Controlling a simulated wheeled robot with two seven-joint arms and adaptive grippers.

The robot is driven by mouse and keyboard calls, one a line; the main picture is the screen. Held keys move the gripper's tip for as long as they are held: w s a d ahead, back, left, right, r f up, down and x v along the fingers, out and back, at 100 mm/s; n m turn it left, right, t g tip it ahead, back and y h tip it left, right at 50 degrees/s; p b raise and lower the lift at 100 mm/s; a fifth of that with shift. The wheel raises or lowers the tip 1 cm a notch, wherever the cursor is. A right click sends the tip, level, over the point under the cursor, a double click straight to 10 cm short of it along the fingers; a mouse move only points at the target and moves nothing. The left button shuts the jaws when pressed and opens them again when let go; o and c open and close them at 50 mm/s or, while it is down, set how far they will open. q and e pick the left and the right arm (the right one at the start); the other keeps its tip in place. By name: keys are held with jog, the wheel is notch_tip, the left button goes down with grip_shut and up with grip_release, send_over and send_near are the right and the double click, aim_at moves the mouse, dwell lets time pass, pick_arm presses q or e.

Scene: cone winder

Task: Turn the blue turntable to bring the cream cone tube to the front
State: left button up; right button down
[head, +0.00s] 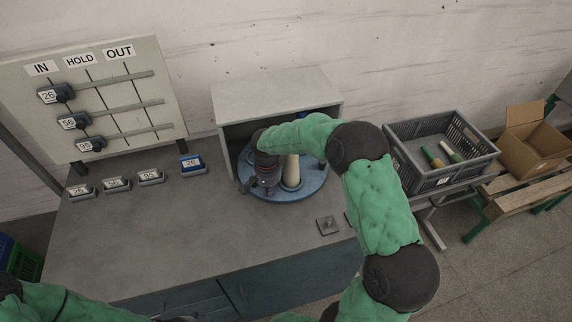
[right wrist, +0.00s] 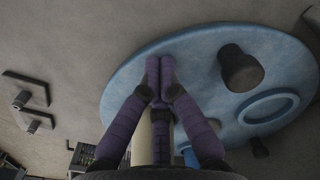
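The blue turntable (head: 312,188) stands on the bench in front of a grey box-like housing. It fills the upper right of the right wrist view (right wrist: 205,50). The cream cone tube (head: 291,172) stands upright on it, partly hidden by my right arm. In the right wrist view a cream part (right wrist: 141,145) shows behind the fingers. My right gripper (head: 258,188) is over the turntable's left front part, left of the tube. Its purple fingertips (right wrist: 160,72) are together with nothing visible between them; contact with the turntable is unclear. My left gripper is not in view.
The grey housing (head: 275,90) overhangs the turntable's back. A dark peg (right wrist: 240,72) rises from the turntable. Labelled blocks, one blue (head: 192,165), sit to the left below a slider board (head: 100,95). A grey crate (head: 470,165) stands right. The bench's front left is clear.

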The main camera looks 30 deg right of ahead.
jog(key=shift+w+a+f, duration=0.15)
jog(key=shift+a+f, duration=0.5)
jog(key=shift+f, duration=0.05)
jog(key=shift+r, duration=0.1)
jog(key=shift+a+r+p, duration=0.2)
jog(key=shift+r+p, duration=0.3)
jog(key=shift+r, duration=0.2)
jog(key=shift+s+a+r+p, duration=0.25)
jog(key=shift+a+r+p, duration=0.2)
jog(key=shift+r, duration=0.4)
jog(key=shift+s+a+r+p, duration=0.25)
jog(key=shift+a+r+p, duration=0.15)
jog(key=shift+r, duration=0.4)
jog(key=shift+s+a+r+p, duration=0.25)
jog(key=shift+a+r+p, duration=0.15)
jog(key=shift+r, duration=0.45)
